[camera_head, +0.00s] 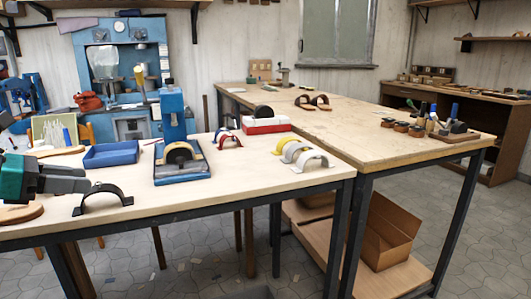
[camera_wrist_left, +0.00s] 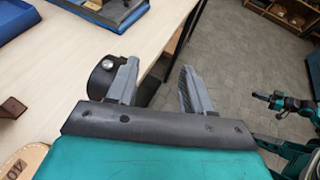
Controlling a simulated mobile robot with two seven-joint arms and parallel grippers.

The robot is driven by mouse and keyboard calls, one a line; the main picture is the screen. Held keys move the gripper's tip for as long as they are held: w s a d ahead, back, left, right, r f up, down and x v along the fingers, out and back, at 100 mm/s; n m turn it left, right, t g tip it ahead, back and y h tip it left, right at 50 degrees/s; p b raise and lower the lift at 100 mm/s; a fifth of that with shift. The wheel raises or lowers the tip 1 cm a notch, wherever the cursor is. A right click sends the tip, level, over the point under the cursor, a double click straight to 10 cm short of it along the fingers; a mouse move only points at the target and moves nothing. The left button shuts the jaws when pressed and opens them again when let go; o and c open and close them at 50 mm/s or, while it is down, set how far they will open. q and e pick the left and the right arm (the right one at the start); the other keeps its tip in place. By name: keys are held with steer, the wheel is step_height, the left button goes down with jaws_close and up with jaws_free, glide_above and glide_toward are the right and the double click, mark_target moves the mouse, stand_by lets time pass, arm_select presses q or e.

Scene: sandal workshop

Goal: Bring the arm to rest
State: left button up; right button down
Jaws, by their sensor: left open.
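My left gripper (camera_head: 88,183) comes in from the left in the head view, over the front left of the near table (camera_head: 250,185). Its teal body and dark jaw housing show. In the left wrist view, its two grey fingers (camera_wrist_left: 160,82) stand apart with nothing between them. A black curved strap (camera_head: 103,190) stands on the table just beyond the gripper. In the wrist view the strap (camera_wrist_left: 102,80) is beside the left finger, outside the jaws. Whether they touch is unclear.
A tan sole (camera_head: 20,214) lies under the gripper. A blue tray (camera_head: 112,155) and a blue-based press (camera_head: 182,174) stand to the right. White and yellow straps (camera_head: 305,156) lie farther right. The table's front edge is close, with open floor beyond.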

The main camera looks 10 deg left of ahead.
arm_select(q)
steer(key=s+d+f+n+t+y+p, duration=0.3)
steer(key=d+f+n, duration=0.2)
steer(key=f+n, duration=0.75)
steer(key=s+d+f+n+t+y+p, duration=0.3)
steer(key=f+n, duration=0.6)
steer(key=n, duration=0.7)
steer(key=s+d+f+n+g+p, duration=0.1)
steer(key=s+d+f+n+g, duration=0.1)
steer(key=d, duration=0.4)
steer(key=s+d+f+n+g+p, duration=0.1)
steer(key=s+d+f+n+g, duration=0.1)
steer(key=s+d+f+n, duration=0.2)
steer(key=s+d+f+n+g+p, duration=0.1)
steer(key=s+d+f+n+g, duration=0.1)
steer(key=d+n, duration=0.4)
steer(key=shift+s+d+f, duration=0.75)
steer(key=shift+d+f, duration=0.1)
steer(key=shift+d, duration=0.3)
arm_select(e)
step_height(320, 180, up, 5)
steer(key=s+d+h, duration=0.1)
steer(key=d, duration=0.2)
steer(key=shift+s, duration=0.35)
